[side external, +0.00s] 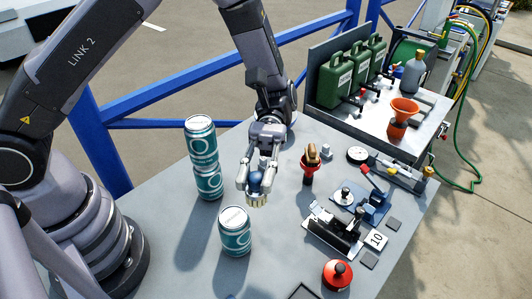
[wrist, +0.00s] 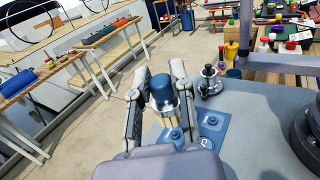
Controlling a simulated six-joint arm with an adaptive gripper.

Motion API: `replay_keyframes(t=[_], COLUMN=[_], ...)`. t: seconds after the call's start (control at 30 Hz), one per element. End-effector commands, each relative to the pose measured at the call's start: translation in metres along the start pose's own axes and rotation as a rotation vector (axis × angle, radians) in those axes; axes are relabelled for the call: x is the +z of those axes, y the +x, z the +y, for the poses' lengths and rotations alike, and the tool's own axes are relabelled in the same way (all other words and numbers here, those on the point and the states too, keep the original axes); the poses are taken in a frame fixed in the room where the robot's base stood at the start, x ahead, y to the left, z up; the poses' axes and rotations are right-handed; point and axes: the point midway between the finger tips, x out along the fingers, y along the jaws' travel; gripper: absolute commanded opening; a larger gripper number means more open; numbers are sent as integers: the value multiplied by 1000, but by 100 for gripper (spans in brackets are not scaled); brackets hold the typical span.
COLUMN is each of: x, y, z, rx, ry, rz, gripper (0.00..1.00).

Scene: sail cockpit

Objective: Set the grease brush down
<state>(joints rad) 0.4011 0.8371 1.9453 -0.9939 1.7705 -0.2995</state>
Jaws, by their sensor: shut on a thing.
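The grease brush has a round blue handle and short pale bristles. In the side view the brush (side external: 257,199) hangs bristles down in my gripper (side external: 257,184), behind and right of the front teal can. In the wrist view the blue handle of the brush (wrist: 161,90) stands between the two fingers of my gripper (wrist: 160,100), which are shut on it. Its bristles point down to the grey table (side external: 170,255). I cannot tell whether the bristles touch the table.
Two stacked teal cans (side external: 204,160) stand left of my gripper, and another teal can (side external: 235,231) stands in front. A red holder (side external: 307,172) with a brown-topped piece stands right. Metal fixtures (side external: 333,228) and a red knob (side external: 337,274) lie farther right.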

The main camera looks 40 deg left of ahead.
Motion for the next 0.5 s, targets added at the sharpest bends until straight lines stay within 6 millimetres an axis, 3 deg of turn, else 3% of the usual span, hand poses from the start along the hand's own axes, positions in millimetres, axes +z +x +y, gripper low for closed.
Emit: replay_keyframes(t=[0.13, 0.37, 0.5], x=[-11, -69, -114], y=[16, 14, 14], z=[-9, -10, -10], rx=[-201, -181, -180], ry=[-1, -4, -5], rz=[-1, -4, -5], gripper=[0, 0, 0])
